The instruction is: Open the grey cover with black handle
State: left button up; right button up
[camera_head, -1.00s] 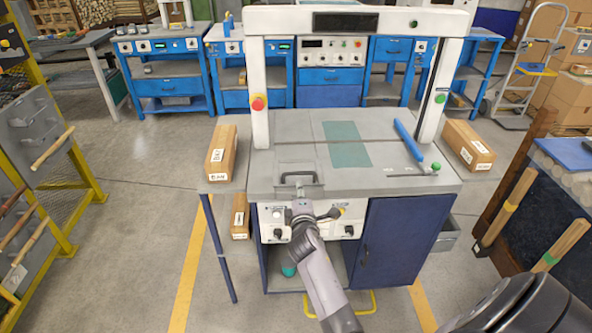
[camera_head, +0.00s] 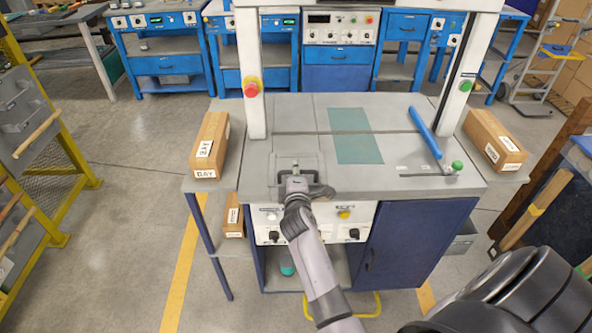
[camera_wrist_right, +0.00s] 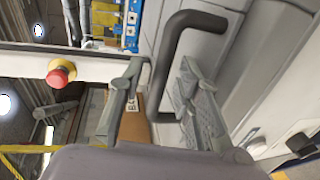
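The grey cover (camera_head: 309,162) is a flat square plate at the front left of the machine's grey top, and it looks shut. Its black handle (camera_wrist_right: 163,62) is a bent bar standing off the cover. In the head view my right gripper (camera_head: 298,183) is at the handle and hides much of it. In the right wrist view the fingers of my right gripper (camera_wrist_right: 162,70) are spread, one on each side of the handle's bar, with gaps visible. My left gripper is out of view.
A white frame (camera_head: 250,110) with a red button (camera_head: 251,87) rises around the top. A blue bar (camera_head: 426,132) lies at the right. Cardboard boxes sit on side shelves at the left (camera_head: 210,147) and right (camera_head: 495,140). Blue benches stand behind.

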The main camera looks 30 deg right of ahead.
jog(key=shift+c, duration=0.2)
grip_shut()
dwell(0.6)
